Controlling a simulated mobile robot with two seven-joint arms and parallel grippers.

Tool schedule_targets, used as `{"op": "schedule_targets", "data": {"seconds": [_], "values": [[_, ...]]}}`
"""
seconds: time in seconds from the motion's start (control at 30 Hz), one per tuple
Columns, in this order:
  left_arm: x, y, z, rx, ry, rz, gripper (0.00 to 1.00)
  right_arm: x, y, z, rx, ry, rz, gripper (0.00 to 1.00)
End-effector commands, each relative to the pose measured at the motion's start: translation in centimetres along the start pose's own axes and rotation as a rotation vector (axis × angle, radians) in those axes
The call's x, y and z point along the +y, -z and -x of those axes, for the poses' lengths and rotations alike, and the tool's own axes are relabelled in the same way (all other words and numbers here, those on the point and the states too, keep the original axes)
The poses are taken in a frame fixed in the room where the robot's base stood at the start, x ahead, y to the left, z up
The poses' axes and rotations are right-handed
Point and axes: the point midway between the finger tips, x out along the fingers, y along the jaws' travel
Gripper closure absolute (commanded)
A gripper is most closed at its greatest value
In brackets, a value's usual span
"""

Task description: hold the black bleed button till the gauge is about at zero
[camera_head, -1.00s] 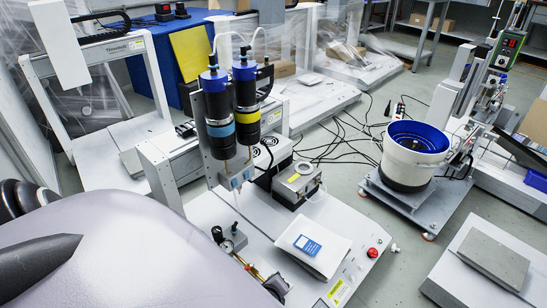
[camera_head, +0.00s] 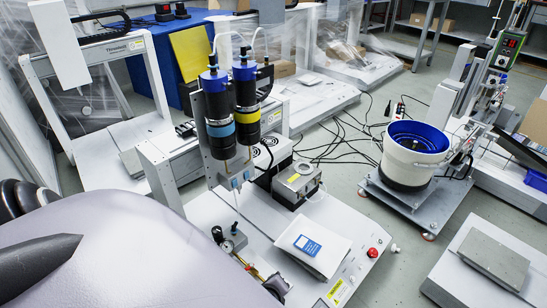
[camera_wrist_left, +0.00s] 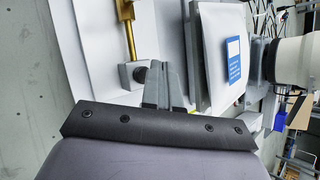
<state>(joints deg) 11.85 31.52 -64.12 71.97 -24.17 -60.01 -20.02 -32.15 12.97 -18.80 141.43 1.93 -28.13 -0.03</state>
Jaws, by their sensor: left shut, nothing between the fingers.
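My left gripper (camera_wrist_left: 162,72) is shut and empty. In the left wrist view its grey fingers reach up beside a small grey block with a black round knob (camera_wrist_left: 140,75), perhaps the bleed button. The fingertips are at or very near the knob; contact cannot be told. A brass tube (camera_wrist_left: 131,42) runs from the block.
A red button (camera_head: 373,253) sits on the plate's right edge. Two cartridges (camera_head: 218,110) rise behind. A white bucket (camera_head: 415,155) stands further right.

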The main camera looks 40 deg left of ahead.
Motion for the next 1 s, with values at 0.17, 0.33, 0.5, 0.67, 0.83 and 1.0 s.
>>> {"op": "schedule_targets", "data": {"seconds": [0.17,0.33,0.5,0.67,0.83,1.0], "values": [[0.00,0.00,0.00,0.000,0.000,0.000,1.00,0.00,-0.03,-0.01,-0.001,0.000,0.000,0.64],[0.00,0.00,0.00,0.000,0.000,0.000,1.00,0.00,-0.04,-0.01,-0.001,0.000,0.000,0.64],[0.11,0.11,-0.13,0.000,0.000,0.000,1.00,0.01,-0.02,-0.01,-0.001,0.000,0.000,0.64],[0.36,0.40,-0.50,0.000,0.000,0.001,1.00,0.00,0.02,0.00,-0.001,0.000,0.000,0.64],[0.42,0.45,-0.60,0.000,0.000,0.001,1.00,0.00,0.01,0.00,-0.001,0.000,0.000,0.64],[0.43,0.45,-0.60,0.000,0.000,0.000,1.00,0.00,0.01,0.00,-0.001,0.000,0.000,0.64]]}}
